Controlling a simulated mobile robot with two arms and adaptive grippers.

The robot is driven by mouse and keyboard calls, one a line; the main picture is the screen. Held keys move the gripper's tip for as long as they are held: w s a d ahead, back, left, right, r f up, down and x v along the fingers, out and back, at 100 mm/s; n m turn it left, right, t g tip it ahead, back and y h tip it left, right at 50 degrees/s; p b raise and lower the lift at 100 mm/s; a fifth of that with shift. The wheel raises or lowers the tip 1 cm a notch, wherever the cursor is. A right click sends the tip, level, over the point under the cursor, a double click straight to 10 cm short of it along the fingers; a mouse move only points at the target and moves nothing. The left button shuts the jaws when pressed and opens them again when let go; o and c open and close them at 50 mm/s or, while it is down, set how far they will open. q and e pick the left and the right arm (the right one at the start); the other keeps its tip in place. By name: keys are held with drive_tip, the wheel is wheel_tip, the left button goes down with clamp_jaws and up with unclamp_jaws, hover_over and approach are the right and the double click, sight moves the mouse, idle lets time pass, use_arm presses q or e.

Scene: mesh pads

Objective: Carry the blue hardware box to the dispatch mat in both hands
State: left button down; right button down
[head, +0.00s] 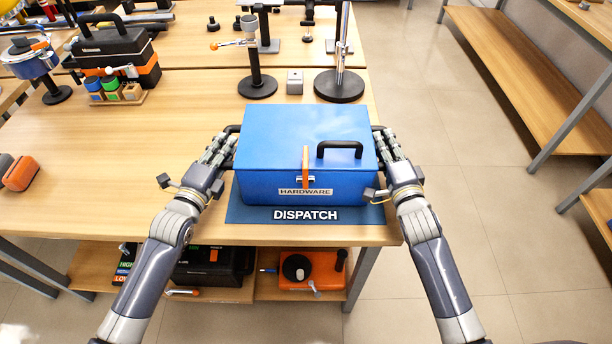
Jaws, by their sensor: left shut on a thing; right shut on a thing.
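The blue hardware box (270,150) has a black lid handle, an orange latch and a HARDWARE label on its front. It is upright at the front edge of the wooden table, over the dark blue dispatch mat (240,213). The mat's front strip with the word DISPATCH shows; the box hides most of the rest. I cannot tell whether the box rests on the mat or is just above it. My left gripper (228,142) is shut on the box's left side handle. My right gripper (382,140) is shut on the right side handle. My fingers partly hide both handles.
Behind the box are a black-based stand (257,84), a small grey block (295,82) and a pole stand (340,86). A black and orange toolbox (118,58) stands at the back left. The table left of the box is mostly clear. A shelf below holds an orange case (325,268).

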use_arm(q)
drive_tip(key=shift+w+a+f+b, duration=0.1)
drive_tip(key=shift+f+b, duration=0.1)
drive_tip(key=shift+b, duration=0.15)
use_arm(e)
drive_tip(key=shift+d+f, duration=0.1)
drive_tip(key=shift+f, duration=0.15)
use_arm(q)
drive_tip(key=c, duration=1.5)
unclamp_jaws()
drive_tip(key=shift+f, duration=0.1)
drive_tip(key=shift+c, duration=0.2)
use_arm(e)
drive_tip(key=c, duration=1.5)
unclamp_jaws()
drive_tip(key=shift+f, duration=0.1)
drive_tip(key=shift+c, duration=0.2)
use_arm(q)
drive_tip(key=shift+o, duration=0.3)
use_arm(e)
drive_tip(key=shift+o, duration=0.3)
use_arm(q)
drive_tip(key=shift+s, duration=0.2)
use_arm(e)
drive_tip(key=shift+s, duration=0.1)
use_arm(q)
drive_tip(key=shift+s, duration=0.1)
